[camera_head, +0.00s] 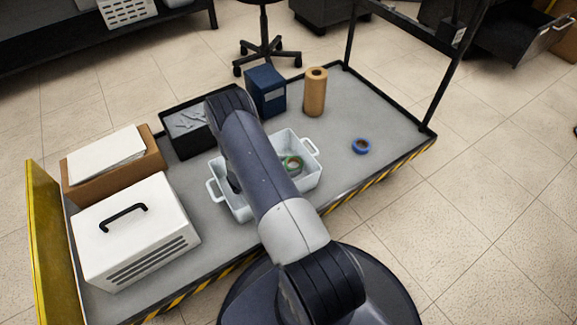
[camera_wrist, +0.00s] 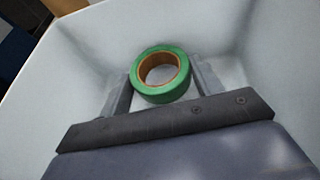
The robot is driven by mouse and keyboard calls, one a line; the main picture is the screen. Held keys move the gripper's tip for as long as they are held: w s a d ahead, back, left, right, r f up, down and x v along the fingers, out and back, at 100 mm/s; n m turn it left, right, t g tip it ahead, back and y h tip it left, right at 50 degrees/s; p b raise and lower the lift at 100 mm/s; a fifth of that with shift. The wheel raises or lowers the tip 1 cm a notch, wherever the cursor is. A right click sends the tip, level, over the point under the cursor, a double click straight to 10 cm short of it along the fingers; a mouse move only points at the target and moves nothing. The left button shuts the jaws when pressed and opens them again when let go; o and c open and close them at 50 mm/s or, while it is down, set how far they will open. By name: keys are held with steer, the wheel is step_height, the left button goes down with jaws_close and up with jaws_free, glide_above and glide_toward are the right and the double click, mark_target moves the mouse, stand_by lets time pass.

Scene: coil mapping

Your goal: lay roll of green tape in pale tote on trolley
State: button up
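The roll of green tape (camera_wrist: 160,75), with a brown core, is inside the pale tote in the wrist view. My gripper is mostly hidden behind the arm in the head view. Whether the tape touches the tote's floor is unclear.
The trolley (camera_head: 385,108) also bears a blue tape roll (camera_head: 361,146), a brown roll (camera_head: 315,92), a blue box (camera_head: 266,91), a black tray (camera_head: 180,138), a white case with handle (camera_head: 130,235) and a cardboard box (camera_head: 150,155). The trolley's right part is mostly clear.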

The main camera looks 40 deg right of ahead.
steer(key=o, duration=0.4)
steer(key=shift+r, duration=0.1)
steer(key=shift+r+p, duration=0.45)
steer(key=shift+p, duration=0.1)
steer(key=p+v, duration=0.3)
steer(key=v, duration=0.9)
